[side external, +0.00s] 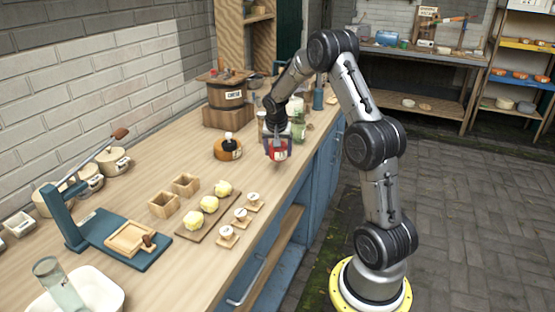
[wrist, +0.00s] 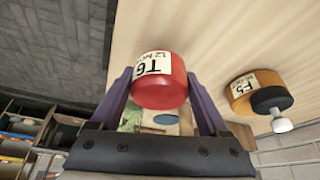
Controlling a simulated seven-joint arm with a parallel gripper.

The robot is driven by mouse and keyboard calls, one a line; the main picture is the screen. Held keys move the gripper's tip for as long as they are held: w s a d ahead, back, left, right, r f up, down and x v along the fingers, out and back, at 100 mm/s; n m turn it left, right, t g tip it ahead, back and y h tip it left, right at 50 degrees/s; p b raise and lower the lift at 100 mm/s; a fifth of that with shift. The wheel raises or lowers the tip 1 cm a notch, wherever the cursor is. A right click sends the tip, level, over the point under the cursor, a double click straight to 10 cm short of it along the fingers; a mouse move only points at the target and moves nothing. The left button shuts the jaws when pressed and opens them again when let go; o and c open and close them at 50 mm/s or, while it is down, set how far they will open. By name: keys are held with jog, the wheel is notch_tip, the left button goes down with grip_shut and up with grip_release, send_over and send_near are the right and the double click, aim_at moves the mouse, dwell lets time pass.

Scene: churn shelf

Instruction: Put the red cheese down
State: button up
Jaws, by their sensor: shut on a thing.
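The red cheese (wrist: 160,90) is a round red block with a white label reading "T6". My gripper (wrist: 157,100) is shut on it, with one purple finger on each side. In the side external view the red cheese (side external: 277,151) hangs from my gripper (side external: 277,143) near the right edge of the wooden counter (side external: 140,165). It looks to be over the counter, but I cannot tell how far above the surface it is.
A barrel (side external: 226,92) stands behind on a block. Yellow lumps on a board (side external: 208,208) and small labelled stands (side external: 240,216) lie nearer. Jars (side external: 299,127) stand close behind.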

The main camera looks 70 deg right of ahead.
aim_at(277, 159)
jog(key=shift+w+d+f, duration=0.15)
jog(key=shift+f, duration=0.05)
jog(key=shift+w+f, duration=0.1)
jog(key=shift+f, duration=1.55)
jog(key=shift+f, duration=0.15)
jog(key=o, duration=1.4)
